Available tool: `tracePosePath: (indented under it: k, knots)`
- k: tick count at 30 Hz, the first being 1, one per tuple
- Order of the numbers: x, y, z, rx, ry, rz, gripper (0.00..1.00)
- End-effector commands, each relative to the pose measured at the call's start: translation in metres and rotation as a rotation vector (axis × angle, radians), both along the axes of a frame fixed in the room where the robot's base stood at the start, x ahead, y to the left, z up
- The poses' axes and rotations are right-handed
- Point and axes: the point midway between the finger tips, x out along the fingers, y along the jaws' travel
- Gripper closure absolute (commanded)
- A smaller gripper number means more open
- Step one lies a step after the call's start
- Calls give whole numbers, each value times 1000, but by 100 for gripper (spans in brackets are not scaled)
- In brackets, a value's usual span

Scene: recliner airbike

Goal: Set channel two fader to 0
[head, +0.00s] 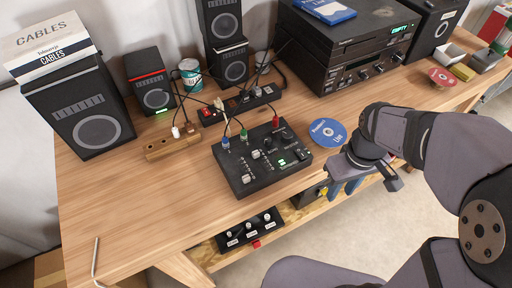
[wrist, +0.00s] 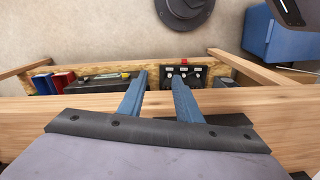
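The black mixer (head: 262,160) lies on the wooden table, with cables plugged in along its back edge. It has small pale fader caps, including one near its front left (head: 246,179) and one further back (head: 256,154). I cannot tell which fader is channel two, nor read the scale. A small green display lights on its front right part. My gripper (head: 344,189) is at the table's front edge, right of the mixer and apart from it. Its blue fingers point down. The wrist view shows the fingers (wrist: 159,88) apart with nothing between them; the mixer is not visible there.
A blue disc (head: 327,132) lies on the table right of the mixer. A power strip (head: 240,103), a wooden block with plugs (head: 172,144) and speakers stand behind. A stereo stack (head: 345,50) is at the back right. A switch box (head: 250,230) sits on the lower shelf.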

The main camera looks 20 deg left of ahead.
Motion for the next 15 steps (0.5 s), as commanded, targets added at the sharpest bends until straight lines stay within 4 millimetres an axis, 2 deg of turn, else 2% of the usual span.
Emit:
tracePosePath:
  k: [1, 6, 10, 15]
  knots:
    - [15, 19, 6, 0, -1, 148, 69]
    - [52, 88, 26, 0, 1, 699, 69]
    - [67, 144, 38, 0, 2, 1092, 69]
    - [71, 202, 49, 0, 1, 1488, 69]
